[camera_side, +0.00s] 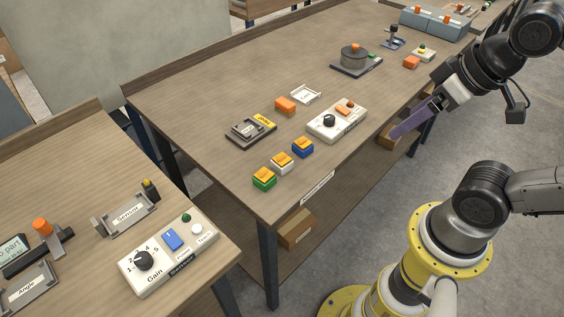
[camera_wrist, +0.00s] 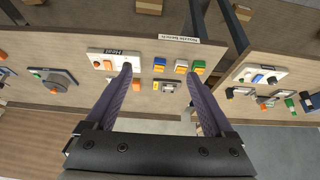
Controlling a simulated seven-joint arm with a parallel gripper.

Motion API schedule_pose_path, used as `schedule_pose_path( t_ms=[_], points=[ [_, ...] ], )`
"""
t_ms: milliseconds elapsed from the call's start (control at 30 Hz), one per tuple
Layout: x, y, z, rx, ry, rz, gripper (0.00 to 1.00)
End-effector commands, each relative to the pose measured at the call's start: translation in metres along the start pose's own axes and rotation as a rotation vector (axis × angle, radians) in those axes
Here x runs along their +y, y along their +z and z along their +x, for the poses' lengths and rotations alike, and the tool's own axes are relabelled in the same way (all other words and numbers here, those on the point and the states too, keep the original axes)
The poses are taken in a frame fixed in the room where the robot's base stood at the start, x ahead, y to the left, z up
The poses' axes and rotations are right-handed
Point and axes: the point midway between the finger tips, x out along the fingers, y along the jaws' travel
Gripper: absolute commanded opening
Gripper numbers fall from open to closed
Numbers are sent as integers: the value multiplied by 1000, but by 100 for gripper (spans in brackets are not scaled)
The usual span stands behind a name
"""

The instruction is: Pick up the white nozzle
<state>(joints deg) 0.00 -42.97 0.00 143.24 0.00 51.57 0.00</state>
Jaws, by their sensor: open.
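The white nozzle (camera_side: 282,163), a small white block with an orange top, stands in a row near the table's front edge. It is between the blue nozzle (camera_side: 303,148) and the green nozzle (camera_side: 264,180). In the wrist view the white nozzle (camera_wrist: 181,67) appears near my right fingertip, with the blue nozzle (camera_wrist: 159,65) and green nozzle (camera_wrist: 198,68) on either side. My gripper (camera_side: 395,134), with long purple fingers, is open and empty. In the side view it appears to the right of the nozzles, apart from them. In the wrist view my gripper (camera_wrist: 159,72) has its fingers spread wide.
A white control box (camera_side: 337,121) with a black knob stands right of the nozzles. A dark fixture (camera_side: 250,131) and an orange block (camera_side: 285,105) lie behind them. A round grey device (camera_side: 355,59) is farther back. The table's left part is bare. Another bench (camera_side: 70,170) stands at left.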

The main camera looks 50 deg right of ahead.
Motion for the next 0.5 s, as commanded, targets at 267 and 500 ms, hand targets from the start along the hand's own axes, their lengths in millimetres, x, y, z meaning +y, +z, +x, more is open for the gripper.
schedule_pose_path(
  t_ms=[267, 500],
  points=[
    [0, 1, 0, -4, 0, 103, 88],
    [-1, -33, -16, 6, -4, 598, 88]
  ],
)
